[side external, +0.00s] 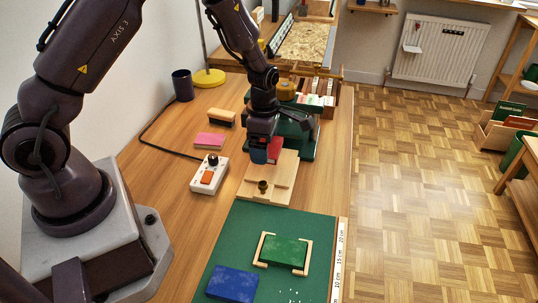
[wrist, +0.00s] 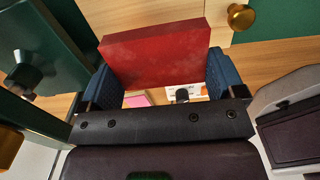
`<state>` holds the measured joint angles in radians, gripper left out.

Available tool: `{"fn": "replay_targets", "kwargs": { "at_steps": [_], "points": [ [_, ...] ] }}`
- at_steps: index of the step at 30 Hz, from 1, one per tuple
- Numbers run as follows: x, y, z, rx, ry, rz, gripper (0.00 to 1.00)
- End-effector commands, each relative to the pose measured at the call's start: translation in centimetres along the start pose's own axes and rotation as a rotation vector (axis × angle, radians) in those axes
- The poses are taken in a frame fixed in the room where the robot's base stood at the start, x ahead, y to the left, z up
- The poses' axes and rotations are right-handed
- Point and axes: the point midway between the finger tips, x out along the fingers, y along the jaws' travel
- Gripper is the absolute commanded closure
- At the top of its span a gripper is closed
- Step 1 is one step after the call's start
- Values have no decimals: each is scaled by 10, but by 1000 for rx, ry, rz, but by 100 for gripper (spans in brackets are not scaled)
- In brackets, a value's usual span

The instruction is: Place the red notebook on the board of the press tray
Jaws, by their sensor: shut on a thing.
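The red notebook (wrist: 155,52) is held between the two blue finger pads of my gripper (wrist: 162,82) in the wrist view. In the side external view, my gripper (side external: 264,152) hangs over the back part of a light wooden tray with a board (side external: 278,177). Only a small part of the red notebook (side external: 275,149) shows there, beside the fingers. A brass knob (side external: 263,187) stands at the tray's front; it also shows in the wrist view (wrist: 240,17). A green press (side external: 303,143) stands just behind the tray. I cannot tell whether the notebook touches the board.
A green mat (side external: 225,238) in front holds a green notebook (side external: 283,251) between wooden corners and a blue notebook (side external: 232,284). A white switch box (side external: 209,175), a pink pad (side external: 210,140) and a dark cup (side external: 183,85) lie to the left.

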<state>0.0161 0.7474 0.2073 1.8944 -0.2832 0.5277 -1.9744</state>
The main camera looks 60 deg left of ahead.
Motion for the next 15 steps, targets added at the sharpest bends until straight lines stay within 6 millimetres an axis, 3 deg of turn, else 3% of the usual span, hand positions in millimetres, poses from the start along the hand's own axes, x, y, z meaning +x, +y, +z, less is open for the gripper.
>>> {"fn": "replay_targets", "kwargs": {
  "at_steps": [7,15],
  "points": [
    [19,12,9,0,1,0,35],
    [48,12,9,1,0,1,35]
  ]
}}
